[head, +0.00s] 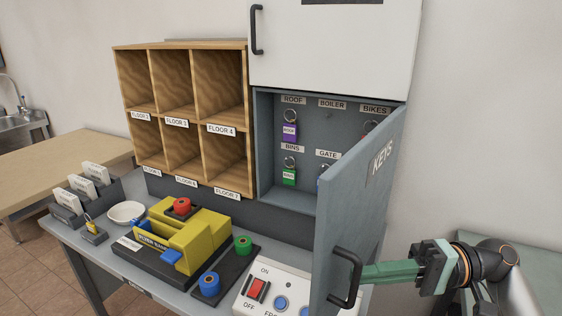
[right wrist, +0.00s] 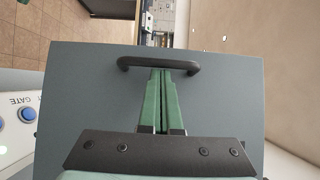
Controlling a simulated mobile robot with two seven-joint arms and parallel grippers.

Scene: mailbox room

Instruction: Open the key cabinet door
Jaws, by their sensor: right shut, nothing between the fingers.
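The key cabinet (head: 264,140) is grey, and its door (head: 352,205), marked KEYS, stands swung open toward me with the inside showing. Inside hang several keys with tags under labels such as ROOF, BINS and GATE. The door's black handle (head: 346,278) is near its lower left edge. My right gripper (head: 368,272) is shut, its green fingertips close to the handle. In the right wrist view the shut fingers (right wrist: 161,72) reach up to the handle (right wrist: 158,64) with the door panel (right wrist: 90,85) behind. I cannot tell if they touch it. My left gripper is not in view.
Wooden pigeonholes (head: 198,50) stand left of the cabinet, and a white cupboard (head: 335,45) is above it. On the counter are a yellow device (head: 208,226), a white bowl (head: 126,212), spools and a switch panel (head: 245,300) close to the door's lower edge.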

